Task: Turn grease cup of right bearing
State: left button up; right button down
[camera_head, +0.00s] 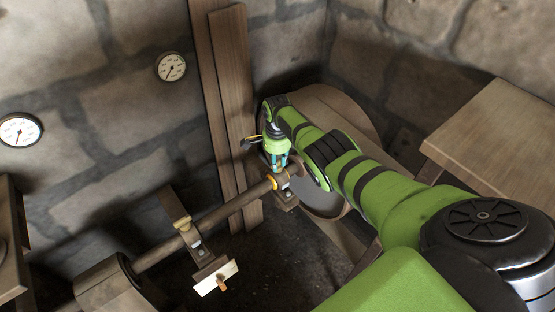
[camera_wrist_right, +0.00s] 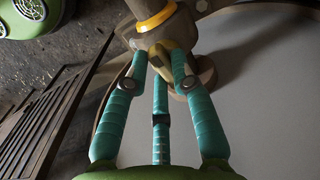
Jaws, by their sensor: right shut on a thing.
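My right gripper (camera_head: 279,162) reaches down onto the right bearing (camera_head: 287,196), at the far right end of the long shaft (camera_head: 222,210). In the right wrist view the teal fingers of this gripper (camera_wrist_right: 163,62) close around a small brass-coloured piece, the grease cup (camera_wrist_right: 157,52), on the bearing. The fingers hide much of the cup. In the head view the cup itself is hidden by the hand. A yellow-orange ring (camera_wrist_right: 154,16) sits on the shaft beside it. My left gripper is not in view.
Another bearing (camera_head: 196,246) with a pale card (camera_head: 216,278) stands further left along the shaft. Wooden posts (camera_head: 232,90) rise behind my gripper. A large wheel (camera_head: 345,118) is behind my right arm. A wooden table (camera_head: 500,130) is at right. Two gauges (camera_head: 171,67) (camera_head: 20,130) hang on the stone wall.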

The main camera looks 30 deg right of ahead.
jog(key=shift+m, duration=0.4)
jog(key=c, duration=1)
grip_release()
jog(key=shift+c, duration=0.2)
jog(key=shift+w+r, duration=0.1)
jog(key=shift+r, duration=0.6)
notch_tip(320, 180, up, 11)
jog(key=shift+f, duration=0.15)
